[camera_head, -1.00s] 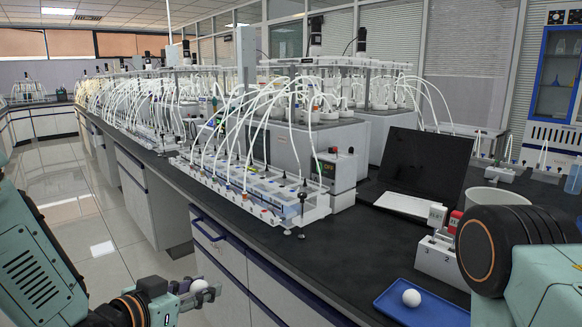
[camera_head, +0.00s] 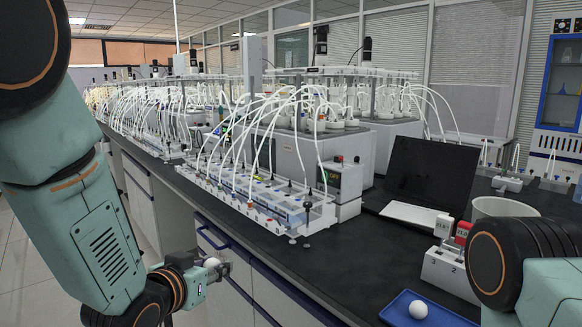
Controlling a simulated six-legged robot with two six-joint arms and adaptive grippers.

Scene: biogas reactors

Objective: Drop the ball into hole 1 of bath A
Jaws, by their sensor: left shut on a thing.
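My left gripper (camera_head: 216,270) is in the lower left of the head view, in front of the bench drawers and below the bench top. It is shut on a small white ball (camera_head: 211,263), which is partly covered by the fingers. A long white bath (camera_head: 270,221) with a row of small fittings and white tubes stands along the bench's near edge, up and right of the gripper. Its hole numbers and letter are too small to read. A second white ball (camera_head: 418,309) lies on a blue tray (camera_head: 395,310). My right gripper is out of view.
A white numbered block (camera_head: 448,272) with white and red labelled pieces stands behind the tray. An open laptop (camera_head: 430,175) and a white beaker (camera_head: 500,208) are farther back. The black bench top (camera_head: 340,262) is bare between bath and tray.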

